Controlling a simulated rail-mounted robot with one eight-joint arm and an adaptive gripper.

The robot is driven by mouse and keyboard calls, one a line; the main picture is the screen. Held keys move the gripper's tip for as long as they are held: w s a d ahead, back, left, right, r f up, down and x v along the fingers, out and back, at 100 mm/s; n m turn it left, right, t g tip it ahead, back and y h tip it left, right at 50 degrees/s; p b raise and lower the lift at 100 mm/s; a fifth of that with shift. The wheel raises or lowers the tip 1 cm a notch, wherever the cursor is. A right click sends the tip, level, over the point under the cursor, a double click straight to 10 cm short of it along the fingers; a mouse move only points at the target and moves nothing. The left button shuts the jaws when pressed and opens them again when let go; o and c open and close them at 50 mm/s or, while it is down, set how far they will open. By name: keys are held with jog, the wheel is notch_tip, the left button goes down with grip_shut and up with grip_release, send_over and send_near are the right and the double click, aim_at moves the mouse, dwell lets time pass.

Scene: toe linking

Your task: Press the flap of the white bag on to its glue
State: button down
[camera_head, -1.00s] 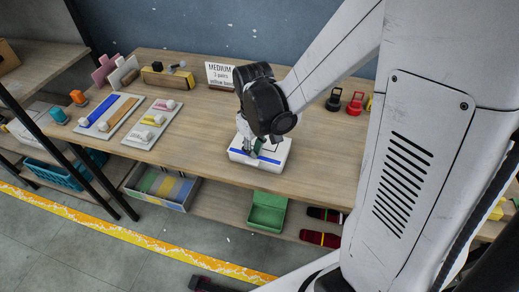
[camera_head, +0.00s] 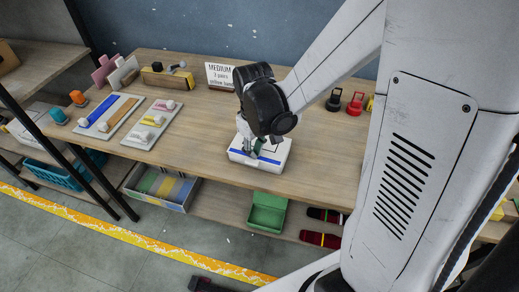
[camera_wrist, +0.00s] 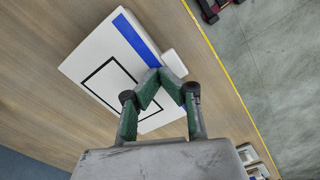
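The white bag (camera_head: 281,150) lies flat on the table under my gripper. It has a blue strip along its near edge and a black rectangle outline on top. In the wrist view the bag (camera_wrist: 90,62) shows the same strip and outline. A small white piece (camera_wrist: 173,63) sits at the blue-strip edge; I cannot tell whether it is the flap. My gripper (camera_wrist: 159,74) has green fingers whose tips come together over the blue strip, with nothing seen between them. The head view shows my gripper (camera_head: 257,149) low over the bag; contact is unclear.
A MEDIUM sign (camera_head: 220,75) stands behind the bag. Boards with coloured strips (camera_head: 108,115) lie at left. Black and red items (camera_head: 355,103) stand at right. A green box (camera_head: 267,212) and a divided tray (camera_head: 162,187) are on the lower shelf.

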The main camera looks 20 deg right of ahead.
jog(key=shift+r, duration=0.1)
notch_tip(320, 180, up, 8)
jog(key=p, duration=0.5)
dwell(0.7)
dwell(0.4)
jog(key=s+r+m+t+b, duration=0.3)
jog(key=s+r+t, duration=0.4)
jog(key=s+r, duration=0.3)
jog(key=shift+s+r+m, duration=0.4)
jog(key=shift+r+m, duration=0.05)
jog(key=shift+m, duration=0.15)
